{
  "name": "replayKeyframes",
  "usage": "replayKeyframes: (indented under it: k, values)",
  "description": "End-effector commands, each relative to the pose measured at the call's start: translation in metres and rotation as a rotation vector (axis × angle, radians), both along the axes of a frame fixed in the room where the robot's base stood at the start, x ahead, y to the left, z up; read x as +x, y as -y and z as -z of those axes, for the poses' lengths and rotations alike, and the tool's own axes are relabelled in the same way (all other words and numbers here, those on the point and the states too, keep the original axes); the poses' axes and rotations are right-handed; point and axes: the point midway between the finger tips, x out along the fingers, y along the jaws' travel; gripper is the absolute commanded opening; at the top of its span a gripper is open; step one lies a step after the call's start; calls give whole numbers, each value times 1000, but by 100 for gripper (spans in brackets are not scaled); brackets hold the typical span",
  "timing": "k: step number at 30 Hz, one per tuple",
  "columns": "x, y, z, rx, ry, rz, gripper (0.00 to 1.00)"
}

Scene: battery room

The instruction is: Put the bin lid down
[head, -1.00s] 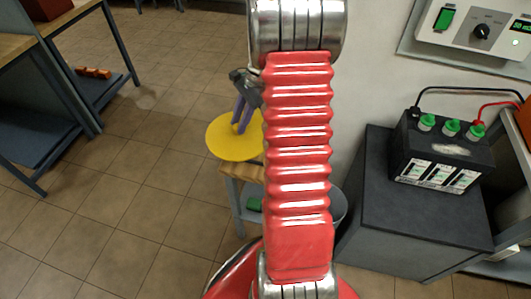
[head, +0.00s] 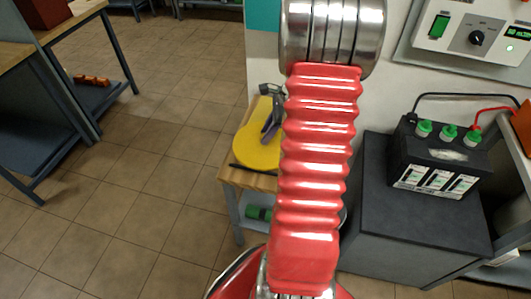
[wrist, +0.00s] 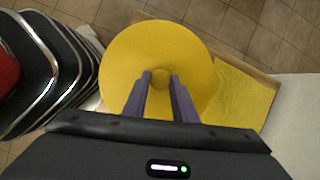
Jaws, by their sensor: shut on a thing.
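The bin lid is a flat yellow disc (head: 257,150) with a round knob in its middle. It also shows in the wrist view (wrist: 128,55). My gripper (wrist: 161,79) is shut on the knob, one purple finger on each side. In the head view my gripper (head: 268,130) is partly behind my red arm. The lid is over the small wooden-topped bench (head: 236,173). I cannot tell whether it touches the top. A yellow square patch (wrist: 242,95) on the bench shows beside the lid.
A dark rod (head: 252,169) lies near the bench's front edge. A green object (head: 258,213) sits on its lower shelf. A dark cabinet (head: 385,225) with a battery (head: 440,160) stands on the right. The tiled floor on the left is open.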

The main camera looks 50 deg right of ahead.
Motion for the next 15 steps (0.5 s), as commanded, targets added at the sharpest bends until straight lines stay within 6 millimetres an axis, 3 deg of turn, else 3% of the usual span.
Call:
replayKeyframes:
  k: [6,15]
  values:
    - [0,-1,35,3,-1,0,0]
    - [0,0,42,1,1,0,0]
